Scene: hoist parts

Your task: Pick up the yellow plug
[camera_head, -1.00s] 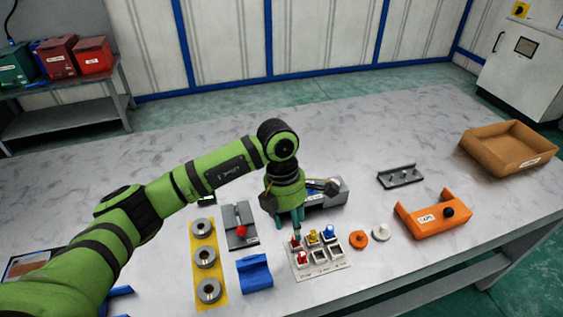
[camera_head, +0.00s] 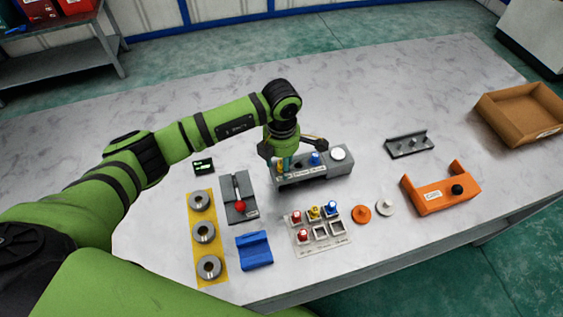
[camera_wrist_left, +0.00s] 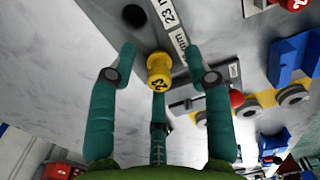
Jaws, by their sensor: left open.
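A yellow plug (camera_wrist_left: 158,68) with a dark mark sits at the grey block (camera_wrist_left: 135,25) in the left wrist view, between the teal fingers of my open left gripper. I cannot tell whether any finger touches it. In the head view my left gripper (camera_head: 283,163) is down at the left end of the same grey block (camera_head: 318,176), and its fingers partly hide a bit of yellow there. Another yellow plug (camera_head: 314,212) stands in the small pale tray (camera_head: 335,244), between a red plug (camera_head: 296,216) and a blue plug (camera_head: 332,208). My right gripper is not in view.
A blue button and a white button (camera_head: 338,152) stand on the grey block. Left are a grey fixture with a red knob (camera_head: 239,205), a blue cradle (camera_head: 254,251) and rings on a yellow strip (camera_head: 202,215). Right are an orange bracket (camera_head: 440,196) and a cardboard box (camera_head: 520,112).

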